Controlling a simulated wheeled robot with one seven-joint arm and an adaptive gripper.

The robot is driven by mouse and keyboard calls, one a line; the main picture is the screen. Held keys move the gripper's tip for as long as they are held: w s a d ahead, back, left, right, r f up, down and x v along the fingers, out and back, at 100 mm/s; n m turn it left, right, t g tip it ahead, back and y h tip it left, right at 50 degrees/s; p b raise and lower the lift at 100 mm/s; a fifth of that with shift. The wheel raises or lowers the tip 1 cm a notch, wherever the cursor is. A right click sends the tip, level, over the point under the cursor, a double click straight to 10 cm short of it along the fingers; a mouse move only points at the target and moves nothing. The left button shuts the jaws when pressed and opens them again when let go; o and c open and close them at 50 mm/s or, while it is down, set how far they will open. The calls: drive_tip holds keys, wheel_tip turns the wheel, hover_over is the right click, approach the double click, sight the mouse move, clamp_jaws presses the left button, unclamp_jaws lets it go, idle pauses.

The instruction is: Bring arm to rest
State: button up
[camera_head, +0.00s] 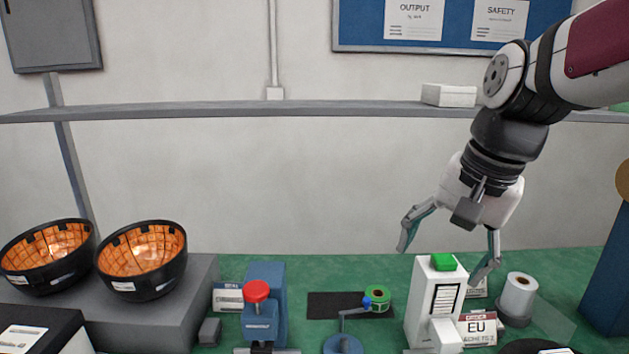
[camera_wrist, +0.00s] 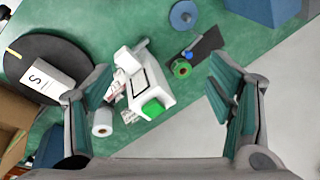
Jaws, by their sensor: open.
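My gripper (camera_head: 446,249) hangs from the arm at the right of the head view, fingers pointing down and spread apart with nothing between them. Below it stands a white box-shaped device (camera_head: 436,298) with a green top (camera_head: 444,262) on the green bench (camera_head: 395,268). In the wrist view, my open gripper (camera_wrist: 166,100) spans the view, and the white device (camera_wrist: 147,85) with its green block (camera_wrist: 153,109) lies between the fingers in the picture, apart from them.
A paper roll (camera_head: 518,297) and EU label box (camera_head: 478,328) stand right of the device. A green-ringed spool (camera_head: 377,297) and red-knobbed blue device (camera_head: 260,312) are left. Two black bowls with orange insides (camera_head: 143,258) sit far left. A shelf (camera_head: 250,109) runs along the wall.

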drive_tip(key=s+d+f+n+t+h+p, duration=0.1)
drive_tip(key=s+n+p, duration=0.2)
drive_tip(key=s, duration=1.5)
drive_tip(key=shift+d+n+h, duration=0.3)
drive_tip(key=shift+n, duration=1.9)
drive_tip(key=shift+c, duration=0.2)
